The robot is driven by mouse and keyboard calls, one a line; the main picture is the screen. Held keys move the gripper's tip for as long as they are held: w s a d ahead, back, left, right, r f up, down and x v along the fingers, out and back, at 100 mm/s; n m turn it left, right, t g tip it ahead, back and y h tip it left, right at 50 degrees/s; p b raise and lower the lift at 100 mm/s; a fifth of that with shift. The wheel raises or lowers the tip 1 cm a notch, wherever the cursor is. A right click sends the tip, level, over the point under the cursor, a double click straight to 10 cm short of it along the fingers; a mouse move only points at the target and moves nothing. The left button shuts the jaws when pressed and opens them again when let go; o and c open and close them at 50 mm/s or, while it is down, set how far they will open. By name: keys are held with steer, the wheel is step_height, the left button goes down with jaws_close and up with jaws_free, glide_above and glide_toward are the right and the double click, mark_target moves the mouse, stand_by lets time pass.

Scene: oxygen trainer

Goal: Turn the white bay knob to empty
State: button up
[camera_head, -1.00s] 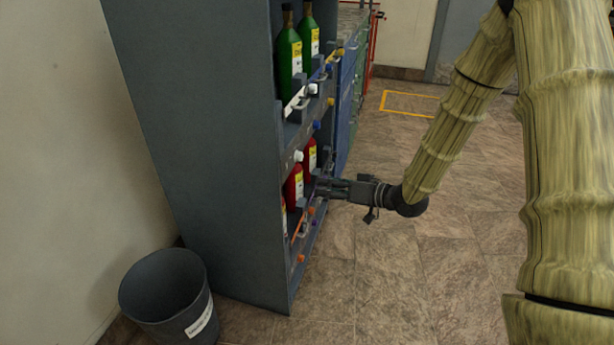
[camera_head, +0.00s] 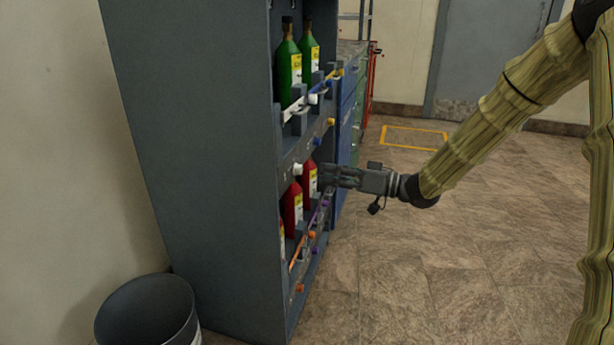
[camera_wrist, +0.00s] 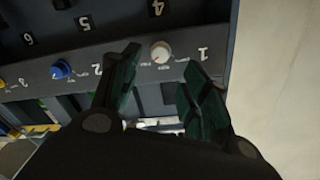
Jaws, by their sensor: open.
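The white bay knob (camera_wrist: 160,51) sits on a dark panel strip beside the number 1 in the wrist view. It also shows in the head view as a white knob (camera_head: 297,169) on the strip between the two bottle shelves. My gripper (camera_wrist: 163,65) is open, with one finger on each side of the knob in the picture and nothing held. I cannot tell whether the fingers touch it. In the head view my gripper (camera_head: 325,176) is beside the cabinet, right of the knob. The knob's pointer direction is too small to read.
A blue knob (camera_wrist: 61,69) is beside number 2 on the same strip. The grey cabinet (camera_head: 195,150) holds green bottles (camera_head: 289,72) above and red bottles (camera_head: 293,207) below. A bin (camera_head: 150,312) stands at lower left. The floor right of the cabinet is clear.

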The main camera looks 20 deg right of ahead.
mark_target(302, 169)
steer(key=b+x, duration=0.1)
steer(key=x, duration=0.4)
steer(key=shift+f+b, duration=0.15)
steer(key=shift+b, duration=0.2)
steer(key=shift+w+a, duration=0.45)
steer(key=shift+a, duration=0.15)
jaws_close()
